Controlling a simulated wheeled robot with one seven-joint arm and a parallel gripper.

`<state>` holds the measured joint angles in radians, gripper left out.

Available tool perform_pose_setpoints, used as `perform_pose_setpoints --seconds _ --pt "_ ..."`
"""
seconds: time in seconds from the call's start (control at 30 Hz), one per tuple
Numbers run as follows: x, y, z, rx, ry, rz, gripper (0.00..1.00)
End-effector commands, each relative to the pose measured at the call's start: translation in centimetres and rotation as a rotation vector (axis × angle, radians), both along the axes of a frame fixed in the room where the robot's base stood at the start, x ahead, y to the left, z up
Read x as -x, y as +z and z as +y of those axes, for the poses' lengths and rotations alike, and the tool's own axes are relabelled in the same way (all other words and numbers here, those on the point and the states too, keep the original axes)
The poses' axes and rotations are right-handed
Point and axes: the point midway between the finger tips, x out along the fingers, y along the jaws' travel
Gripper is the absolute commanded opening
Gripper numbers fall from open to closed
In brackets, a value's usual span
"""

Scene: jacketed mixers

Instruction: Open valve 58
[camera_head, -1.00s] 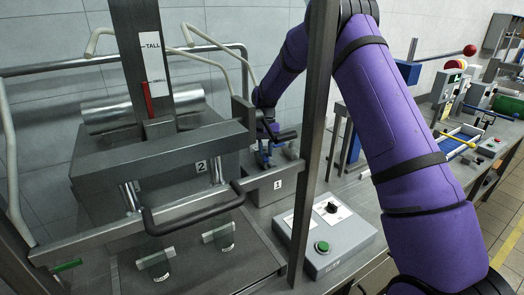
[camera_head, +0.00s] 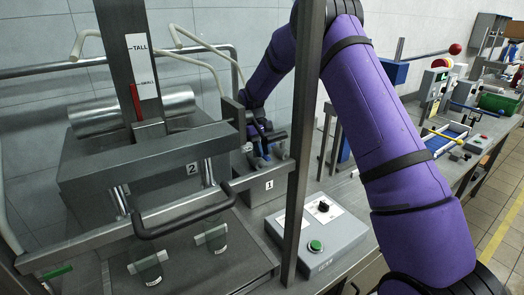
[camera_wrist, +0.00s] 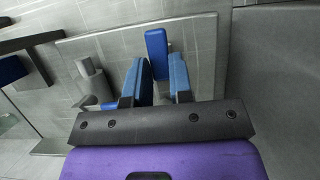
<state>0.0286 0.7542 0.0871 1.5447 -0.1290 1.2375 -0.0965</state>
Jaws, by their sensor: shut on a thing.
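A blue lever handle (camera_wrist: 157,42) stands between the two fingers of my gripper (camera_wrist: 160,78) in the wrist view. The blue-padded fingers are close together, shut on this handle. In the head view my gripper (camera_head: 262,148) is at the small valve area behind the grey block labelled 1 (camera_head: 268,186), with blue parts partly hidden by the fingers. No number 58 is legible, so I cannot confirm which valve this is.
A steel machine labelled 2 (camera_head: 192,170), with a black bar handle (camera_head: 180,222), stands left. A dark upright post (camera_head: 305,150) rises close beside my arm. A control box (camera_head: 318,245) with a green button sits in front. Blue and grey fittings (camera_wrist: 92,80) lie beside the fingers in the wrist view.

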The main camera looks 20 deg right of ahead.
Motion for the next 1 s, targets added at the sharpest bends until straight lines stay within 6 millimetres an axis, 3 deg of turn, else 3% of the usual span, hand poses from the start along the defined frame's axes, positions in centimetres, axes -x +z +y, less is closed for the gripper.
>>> perform_pose_setpoints --seconds 0.3,0.33,0.43,0.77,1.0 --pt "-0.1 0.1 0.0 0.0 0.005 -0.006 0.0" --pt "-0.2 0.2 0.0 0.0 0.005 -0.006 0.25" --pt "-0.1 0.1 0.0 0.0 0.004 -0.005 0.47" --pt "-0.2 0.3 0.0 0.0 0.002 -0.003 0.47" --pt "-1.4 3.2 0.3 0.0 0.003 -0.006 0.47"
